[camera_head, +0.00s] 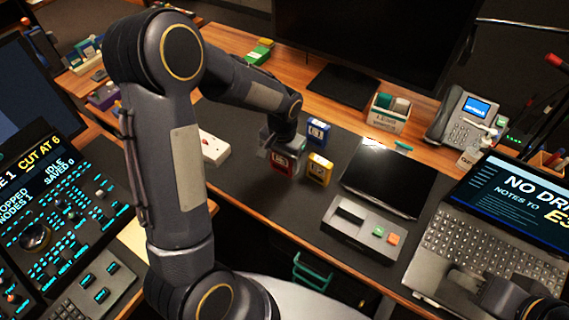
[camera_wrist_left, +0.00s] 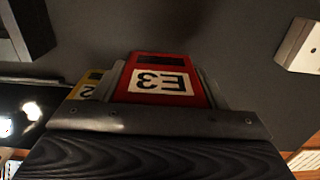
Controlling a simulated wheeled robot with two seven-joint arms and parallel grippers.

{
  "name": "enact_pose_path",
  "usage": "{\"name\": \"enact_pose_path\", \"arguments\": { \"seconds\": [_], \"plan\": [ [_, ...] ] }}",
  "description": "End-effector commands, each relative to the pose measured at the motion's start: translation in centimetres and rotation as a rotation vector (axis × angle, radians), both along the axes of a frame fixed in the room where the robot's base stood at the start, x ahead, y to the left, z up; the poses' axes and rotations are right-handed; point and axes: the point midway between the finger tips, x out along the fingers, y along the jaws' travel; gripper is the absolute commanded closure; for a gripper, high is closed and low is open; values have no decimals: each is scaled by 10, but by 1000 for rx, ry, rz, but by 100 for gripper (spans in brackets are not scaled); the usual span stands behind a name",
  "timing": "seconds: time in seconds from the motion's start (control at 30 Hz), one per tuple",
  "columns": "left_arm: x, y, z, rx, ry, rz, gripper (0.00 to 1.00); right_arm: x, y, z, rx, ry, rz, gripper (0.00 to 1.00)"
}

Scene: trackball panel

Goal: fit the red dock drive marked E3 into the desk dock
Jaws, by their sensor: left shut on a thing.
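The red drive marked E3 (camera_head: 281,164) is between the fingers of my left gripper (camera_head: 283,148). In the left wrist view the red drive (camera_wrist_left: 168,78) sits between the two fingers (camera_wrist_left: 160,95), its E3 label upside down. My left gripper is shut on it; I cannot tell whether its lower end touches the mat. The desk dock (camera_head: 362,228) is a grey box to the right and nearer, with a dark slot and green and orange buttons. The slot looks empty. My right gripper (camera_head: 465,284) is low at the right over the laptop; its fingers are unclear.
A yellow drive (camera_head: 320,169) stands just right of the red one, and a blue drive (camera_head: 318,131) behind it. A white box (camera_head: 212,149) is to the left. The dark mat between drives and dock is clear.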

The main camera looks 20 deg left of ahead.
Motion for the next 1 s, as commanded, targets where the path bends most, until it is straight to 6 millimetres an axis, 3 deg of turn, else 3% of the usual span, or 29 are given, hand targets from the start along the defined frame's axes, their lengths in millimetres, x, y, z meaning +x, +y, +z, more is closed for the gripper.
{"name": "enact_pose_path", "arguments": {
  "seconds": [0.3,0.5,0.87,0.9,1.0],
  "plan": [
    [18,3,-22,0,0,1,60,0,0,3,0,0,0,64],
    [17,3,-50,0,2,0,60,0,0,3,0,0,0,64],
    [17,3,-55,0,-1,0,60,0,0,-2,0,0,0,64],
    [17,3,-54,0,0,1,31,0,0,-1,0,0,0,64],
    [17,3,-53,0,0,1,18,0,0,0,0,0,0,64]
  ]
}}
